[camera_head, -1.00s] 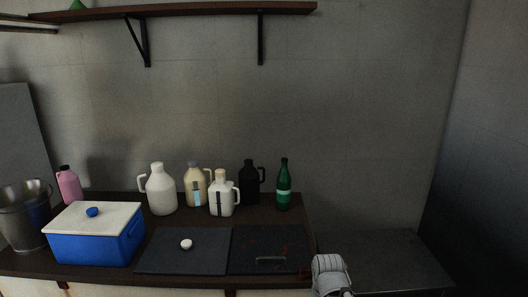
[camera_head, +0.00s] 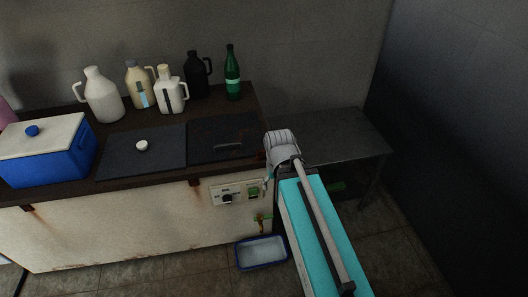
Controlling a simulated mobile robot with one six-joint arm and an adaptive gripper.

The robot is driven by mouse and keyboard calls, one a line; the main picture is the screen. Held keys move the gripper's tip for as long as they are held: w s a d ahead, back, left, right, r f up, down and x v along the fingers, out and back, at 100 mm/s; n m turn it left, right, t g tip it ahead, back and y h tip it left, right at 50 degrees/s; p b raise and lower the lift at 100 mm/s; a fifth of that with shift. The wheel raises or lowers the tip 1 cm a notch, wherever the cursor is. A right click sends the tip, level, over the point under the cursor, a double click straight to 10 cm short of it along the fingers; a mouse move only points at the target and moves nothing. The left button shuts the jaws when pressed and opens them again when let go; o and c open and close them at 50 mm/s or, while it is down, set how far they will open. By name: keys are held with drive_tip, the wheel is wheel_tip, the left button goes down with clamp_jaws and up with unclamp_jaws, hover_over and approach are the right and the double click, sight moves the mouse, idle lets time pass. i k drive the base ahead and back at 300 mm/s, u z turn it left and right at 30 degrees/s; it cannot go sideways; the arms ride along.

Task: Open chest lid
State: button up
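A long chest-like tank has a rusty white front (camera_head: 120,227) and a dark top. Two flat dark lids lie closed on it: the left lid (camera_head: 122,158) has a white round knob (camera_head: 142,146), the right lid (camera_head: 210,131) has a metal bar handle (camera_head: 228,148). A blue cooler box (camera_head: 52,163) with a closed white lid (camera_head: 62,133) and blue knob stands left of them. My arm, teal with a white ribbed end, rises right of the right lid. I cannot make out my gripper's fingers; nothing of mine visibly touches either handle.
Jugs (camera_head: 103,98) and a green bottle (camera_head: 232,75) stand along the back of the top. A control panel (camera_head: 236,193) and a tap (camera_head: 262,221) are on the front, with a blue tray (camera_head: 262,252) on the floor below. A grey metal table (camera_head: 335,135) stands right.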

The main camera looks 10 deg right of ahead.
sight(217, 139)
drive_tip(key=k, duration=1.35)
drive_tip(key=u, duration=0.6)
drive_tip(key=i, duration=1.6)
drive_tip(key=z, duration=0.6)
